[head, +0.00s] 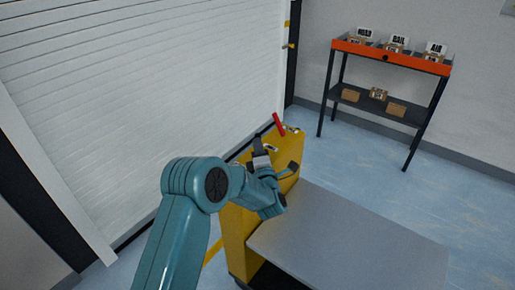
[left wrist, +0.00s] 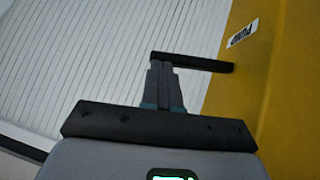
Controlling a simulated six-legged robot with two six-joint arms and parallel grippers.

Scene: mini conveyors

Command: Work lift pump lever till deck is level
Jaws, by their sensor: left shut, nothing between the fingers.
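The pump lever (left wrist: 205,63) is a black bar in the left wrist view. It sticks out to the left from a yellow lift body (left wrist: 290,110), below a white PUMP label (left wrist: 243,33). My left gripper (left wrist: 162,66) is shut and empty, with its fingertips at the lever's outer end. I cannot tell whether they touch it. In the head view my left gripper (head: 259,146) is beside the yellow lift column (head: 288,152). The grey deck (head: 345,240) extends to the right of the column. My right gripper is not in view.
A red handle (head: 278,124) stands on top of the column. A white shutter door (head: 140,90) is close on the left. An orange-topped shelf (head: 390,54) with small boxes stands at the back right. The blue floor (head: 460,205) between shelf and deck is clear.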

